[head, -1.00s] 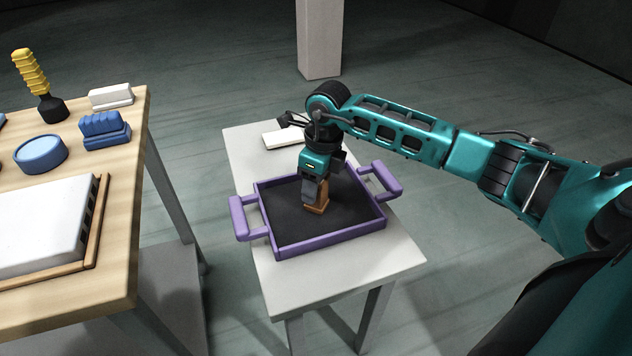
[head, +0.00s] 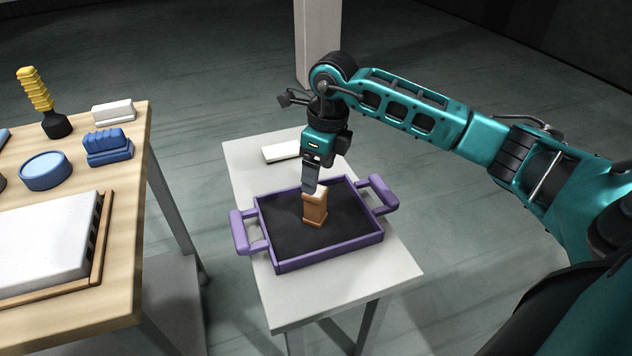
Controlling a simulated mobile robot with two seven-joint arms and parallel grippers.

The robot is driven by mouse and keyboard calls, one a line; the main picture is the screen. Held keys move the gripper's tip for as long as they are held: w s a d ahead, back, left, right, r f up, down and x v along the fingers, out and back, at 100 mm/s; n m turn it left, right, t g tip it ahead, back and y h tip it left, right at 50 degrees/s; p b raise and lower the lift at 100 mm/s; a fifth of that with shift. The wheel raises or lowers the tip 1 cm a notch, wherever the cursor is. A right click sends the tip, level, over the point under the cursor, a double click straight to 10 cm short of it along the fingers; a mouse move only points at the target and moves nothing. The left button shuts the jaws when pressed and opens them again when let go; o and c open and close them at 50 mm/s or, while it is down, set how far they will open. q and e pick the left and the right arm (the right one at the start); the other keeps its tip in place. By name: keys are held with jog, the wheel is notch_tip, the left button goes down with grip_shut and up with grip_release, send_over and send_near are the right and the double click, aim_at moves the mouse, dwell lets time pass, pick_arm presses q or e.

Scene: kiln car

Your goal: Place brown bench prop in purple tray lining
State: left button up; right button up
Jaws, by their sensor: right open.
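The brown bench prop (head: 315,210) stands upright on the dark lining (head: 345,218) inside the purple tray (head: 330,252), near the tray's middle. The tray has a purple handle at its left and right ends and sits on a light grey table. My right gripper (head: 311,188) points down just above the prop, its fingertips at about the prop's top. It is open, and the prop stands free of its grip. Whether a finger still touches the prop's top edge I cannot tell. My left gripper is not in view.
The grey table (head: 290,300) also holds a white block (head: 281,152) behind the tray. A wooden table (head: 125,210) at the left bears a yellow-handled brush (head: 36,92), a blue round tub (head: 45,170), a blue block (head: 108,147) and a white slab (head: 40,240). A gap separates the tables.

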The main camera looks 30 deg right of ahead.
jog(key=r, duration=0.3)
jog(key=shift+s+d+r, duration=0.1)
jog(key=shift+s+r, duration=0.1)
jog(key=shift+r, duration=0.2)
